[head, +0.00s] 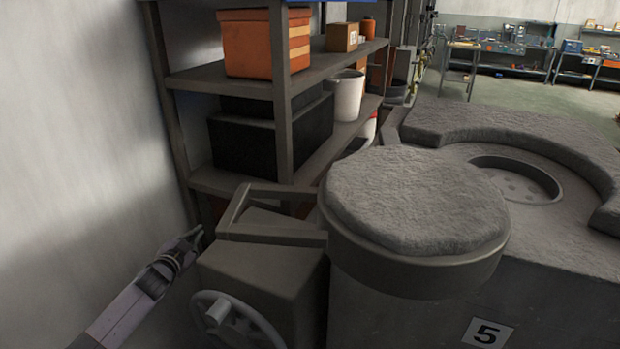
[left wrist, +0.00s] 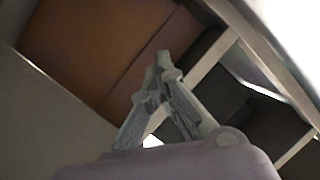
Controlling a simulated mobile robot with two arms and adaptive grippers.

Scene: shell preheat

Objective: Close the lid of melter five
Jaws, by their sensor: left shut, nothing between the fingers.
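Melter five is the grey body with a white "5" label (head: 487,333) at the lower right of the head view. A thick round piece that looks like its lid (head: 415,200), with a rough grey top and dark rim, is over the body's left part. I cannot tell whether it is seated. To its right is a round recess (head: 515,184). My left gripper (head: 196,237) is left of the lid, apart from it, beside a box with a handwheel. Its fingers are shut and empty, also in the left wrist view (left wrist: 163,60). My right gripper is out of view.
The box with a handwheel (head: 230,318) and a bracket (head: 235,210) stand between my left gripper and the lid. A grey shelf rack (head: 225,80) with an orange bin (head: 262,45) and white bucket (head: 346,95) is behind. A pale wall (head: 75,120) is close on the left.

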